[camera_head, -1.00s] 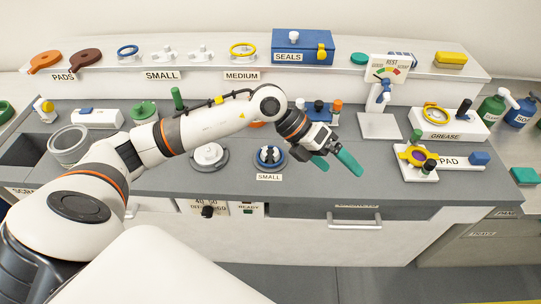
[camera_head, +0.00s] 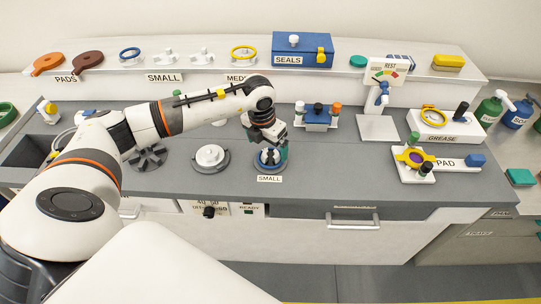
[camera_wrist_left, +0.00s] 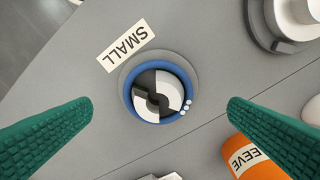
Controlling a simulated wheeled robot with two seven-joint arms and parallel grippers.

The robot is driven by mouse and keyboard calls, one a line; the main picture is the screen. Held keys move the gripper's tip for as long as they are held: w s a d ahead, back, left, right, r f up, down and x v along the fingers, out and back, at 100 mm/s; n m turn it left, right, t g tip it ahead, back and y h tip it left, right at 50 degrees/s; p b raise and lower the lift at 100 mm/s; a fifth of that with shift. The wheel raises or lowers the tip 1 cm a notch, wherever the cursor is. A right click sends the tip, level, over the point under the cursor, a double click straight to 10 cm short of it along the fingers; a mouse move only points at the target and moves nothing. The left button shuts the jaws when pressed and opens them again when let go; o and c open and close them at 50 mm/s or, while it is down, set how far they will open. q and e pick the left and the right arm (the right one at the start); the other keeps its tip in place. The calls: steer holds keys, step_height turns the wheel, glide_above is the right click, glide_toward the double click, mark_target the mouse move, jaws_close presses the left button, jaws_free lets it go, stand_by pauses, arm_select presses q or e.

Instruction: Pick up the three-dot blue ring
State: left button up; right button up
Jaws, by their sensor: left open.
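The blue ring (camera_wrist_left: 129,103) with three white dots sits around a post with a black-and-white top, on a round grey base beside the SMALL label (camera_wrist_left: 126,44). In the head view the ring (camera_head: 261,165) is partly hidden by my left gripper (camera_head: 273,149), which is directly above it, pointing down. In the left wrist view my left gripper (camera_wrist_left: 160,104) is open, its teal fingers wide apart on either side of the ring and not touching it. My right gripper is not in view.
A grey round stand with a white stepped post (camera_head: 210,156) is left of the ring. A small blue rack (camera_head: 317,120) with coloured tops stands behind right. An orange cylinder (camera_wrist_left: 254,160) lies near one finger. Another blue ring (camera_head: 130,53) is on the shelf.

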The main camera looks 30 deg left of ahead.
mark_target(271, 160)
arm_select(q)
steer(key=f, duration=0.2)
steer(key=w+f+p, duration=0.1)
steer(key=f, duration=0.1)
steer(key=shift+d+f, duration=0.1)
steer(key=shift+f, duration=0.05)
steer(key=shift+c, duration=0.5)
steer(key=c, duration=1)
steer(key=shift+o, duration=0.2)
